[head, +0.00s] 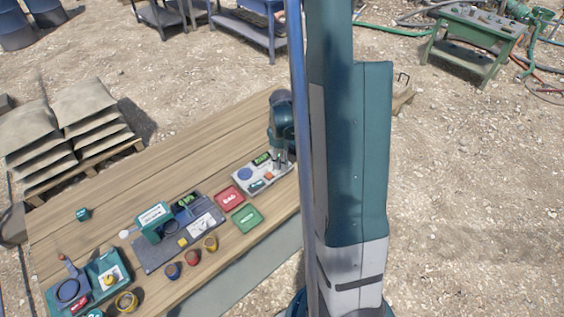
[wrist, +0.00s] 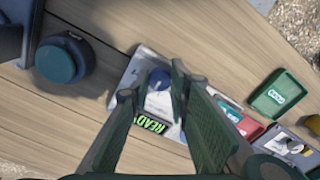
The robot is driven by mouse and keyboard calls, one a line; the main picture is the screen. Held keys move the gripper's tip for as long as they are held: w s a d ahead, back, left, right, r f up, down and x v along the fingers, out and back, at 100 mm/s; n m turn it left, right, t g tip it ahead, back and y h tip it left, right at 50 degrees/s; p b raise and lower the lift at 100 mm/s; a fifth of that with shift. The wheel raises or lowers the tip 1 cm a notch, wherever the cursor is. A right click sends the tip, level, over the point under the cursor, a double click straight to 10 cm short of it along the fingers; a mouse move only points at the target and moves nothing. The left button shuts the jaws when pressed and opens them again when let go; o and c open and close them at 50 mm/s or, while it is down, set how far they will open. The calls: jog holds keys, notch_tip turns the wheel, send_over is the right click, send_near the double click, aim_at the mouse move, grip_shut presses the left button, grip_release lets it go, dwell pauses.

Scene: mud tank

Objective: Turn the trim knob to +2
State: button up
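My gripper (head: 278,160) hangs over the panel's right part. No +2 mark or knob pointer is legible.
A red tray marked BAD (head: 228,197) and a green tray (head: 246,219) lie beside the panel. A dark console (head: 160,256), several small cups and a teal box with a yellow knob (head: 110,280) stand farther left. A dark round teal-topped object (wrist: 62,62) is left in the wrist view.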

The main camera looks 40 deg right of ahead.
jog(key=shift+m+b, duration=0.4)
jog(key=shift+c, duration=0.2)
jog(key=m+b, duration=0.3)
jog(key=m, duration=0.1)
jog(key=shift+f, duration=0.1)
jog(key=m+b, duration=0.2)
jog(key=m, duration=0.3)
jog(key=shift+m+b, duration=0.4)
jog(key=o, duration=0.9)
jog(key=shift+r, duration=0.3)
notch_tip(320, 180, up, 12)
jog(key=shift+f, duration=0.15)
dwell(0.4)
